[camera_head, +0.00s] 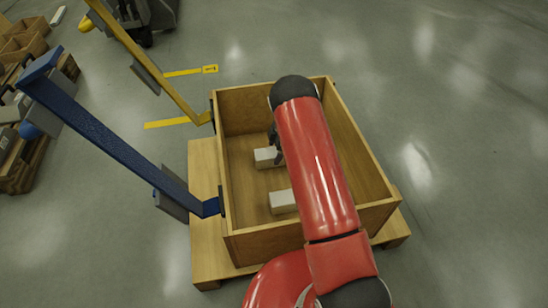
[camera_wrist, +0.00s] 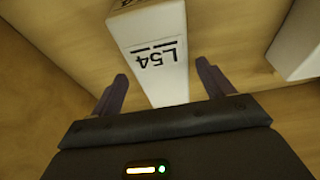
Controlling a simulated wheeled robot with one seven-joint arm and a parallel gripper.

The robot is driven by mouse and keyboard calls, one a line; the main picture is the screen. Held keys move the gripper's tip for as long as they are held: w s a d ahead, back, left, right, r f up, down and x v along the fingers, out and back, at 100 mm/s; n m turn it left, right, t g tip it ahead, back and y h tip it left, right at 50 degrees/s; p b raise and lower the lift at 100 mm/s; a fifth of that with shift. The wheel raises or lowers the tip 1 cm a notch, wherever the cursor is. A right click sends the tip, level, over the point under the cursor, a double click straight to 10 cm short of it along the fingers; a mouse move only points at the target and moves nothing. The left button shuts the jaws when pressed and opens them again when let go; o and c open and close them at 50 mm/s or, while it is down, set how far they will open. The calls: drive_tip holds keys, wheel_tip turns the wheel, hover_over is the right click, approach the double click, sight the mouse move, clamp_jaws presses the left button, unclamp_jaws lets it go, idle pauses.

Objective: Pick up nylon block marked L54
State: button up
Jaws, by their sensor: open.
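The white nylon block marked L54 (camera_wrist: 150,45) lies in the wooden crate (camera_head: 236,235). In the wrist view its label reads upside down, and its near end sits between my gripper's two fingers. My gripper (camera_wrist: 163,88) is open, with one dark finger on each side of the block and a gap on both sides. In the head view a white block (camera_head: 268,157) shows beside my gripper (camera_head: 276,140), partly hidden by my red arm. I cannot see whether the fingers touch the crate floor.
A second white block (camera_head: 283,201) lies nearer in the crate; a white block also shows at the right edge of the wrist view (camera_wrist: 298,40). The crate's walls surround the blocks. A blue bar (camera_head: 115,135) and a yellow bar (camera_head: 150,65) stand at its left.

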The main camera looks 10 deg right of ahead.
sight(274, 152)
drive_tip(key=x, duration=0.3)
drive_tip(key=shift+s+a+f, duration=0.15)
drive_tip(key=shift+s+f, duration=0.05)
drive_tip(key=shift+f, duration=0.1)
drive_tip(key=c, duration=1.4)
